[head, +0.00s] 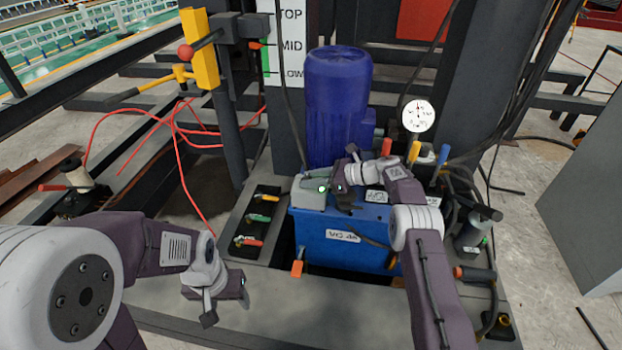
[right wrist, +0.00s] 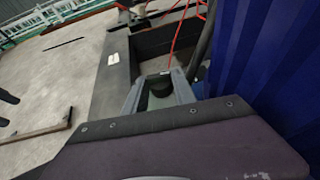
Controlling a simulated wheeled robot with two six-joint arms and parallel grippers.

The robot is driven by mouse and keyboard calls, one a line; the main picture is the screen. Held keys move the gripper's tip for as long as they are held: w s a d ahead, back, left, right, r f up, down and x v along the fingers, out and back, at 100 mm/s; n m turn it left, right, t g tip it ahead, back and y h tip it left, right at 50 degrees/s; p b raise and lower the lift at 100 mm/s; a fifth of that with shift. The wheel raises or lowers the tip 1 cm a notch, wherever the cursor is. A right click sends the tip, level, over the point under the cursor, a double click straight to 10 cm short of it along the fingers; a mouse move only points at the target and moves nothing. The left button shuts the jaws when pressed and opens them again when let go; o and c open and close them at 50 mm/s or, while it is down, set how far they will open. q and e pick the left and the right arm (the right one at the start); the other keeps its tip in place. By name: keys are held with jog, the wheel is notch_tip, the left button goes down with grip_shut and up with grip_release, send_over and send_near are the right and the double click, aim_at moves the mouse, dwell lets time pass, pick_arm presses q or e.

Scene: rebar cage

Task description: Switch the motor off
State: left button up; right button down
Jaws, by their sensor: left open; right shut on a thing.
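The motor (head: 338,105) is a tall blue ribbed cylinder standing upright behind the blue tank (head: 345,240). Which way the knob is turned I cannot tell. My left gripper (head: 226,304) is open and empty over the front deck.
A round gauge (head: 418,116) and coloured levers (head: 414,152) stand right of the motor. A black rack with coloured handles (head: 258,218) lies left of the tank. Red cable (head: 180,150) hangs loosely at left. The grey cabinet (head: 585,180) bounds the right.

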jog(key=c, duration=1)
grip_release()
jog(key=shift+c, duration=0.2)
jog(key=shift+p+v, duration=1.9)
jog(key=shift+v, duration=2.6)
